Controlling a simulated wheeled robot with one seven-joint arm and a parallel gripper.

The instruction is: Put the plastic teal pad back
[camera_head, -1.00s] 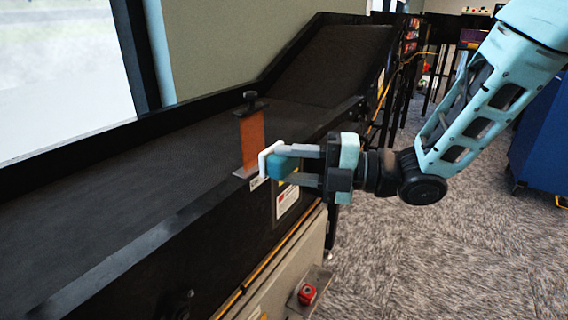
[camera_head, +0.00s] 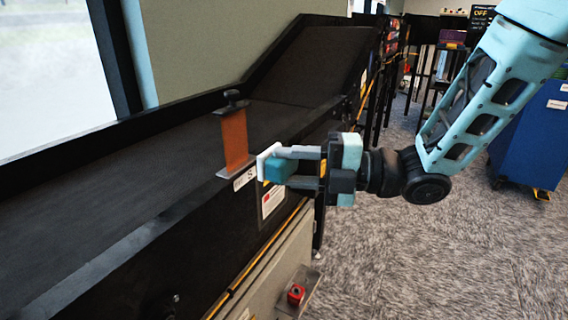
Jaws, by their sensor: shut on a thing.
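The teal pad (camera_head: 277,170) is a small teal block with a white plate on its left face. My gripper (camera_head: 290,167) is shut on it from the right, one finger above and one below in the picture. The pad is at the near side edge of the black conveyor (camera_head: 130,190). An orange-brown upright plate (camera_head: 234,138) on a grey bracket with a black knob stands at that edge, just left of the white plate. I cannot tell whether the white plate touches the bracket.
A red button box (camera_head: 296,294) sits low beside the conveyor. A yellow-orange cable (camera_head: 262,253) runs along the conveyor's side. A blue cabinet (camera_head: 540,135) stands at the right. The carpet (camera_head: 420,260) in the front right is clear.

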